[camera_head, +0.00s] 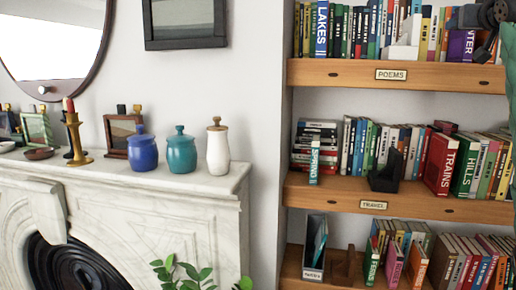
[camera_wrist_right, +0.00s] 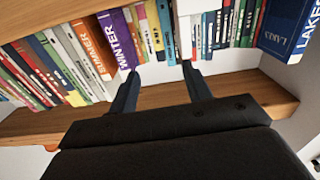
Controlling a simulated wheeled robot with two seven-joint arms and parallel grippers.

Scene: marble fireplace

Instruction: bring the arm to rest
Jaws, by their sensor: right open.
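My right gripper (camera_wrist_right: 158,88) is open in the right wrist view, its two dark fingers apart with nothing between them. It is in front of the top bookshelf, its fingertips toward the row of books and near the purple WINTER book (camera_wrist_right: 122,38). In the head view my right gripper (camera_head: 478,36) shows at the upper right in front of the POEMS shelf (camera_head: 340,73), partly cut off by the frame edge. I cannot tell whether the fingertips touch a book. My left gripper is in neither view.
The TRAVEL shelf (camera_head: 330,198) below holds books and a dark bookend (camera_head: 386,173). At the left, a marble mantel (camera_head: 215,190) carries blue (camera_head: 142,152), teal (camera_head: 181,153) and white (camera_head: 218,150) jars, a candlestick (camera_head: 76,140) and frames. Green leaves (camera_head: 180,272) rise at the bottom.

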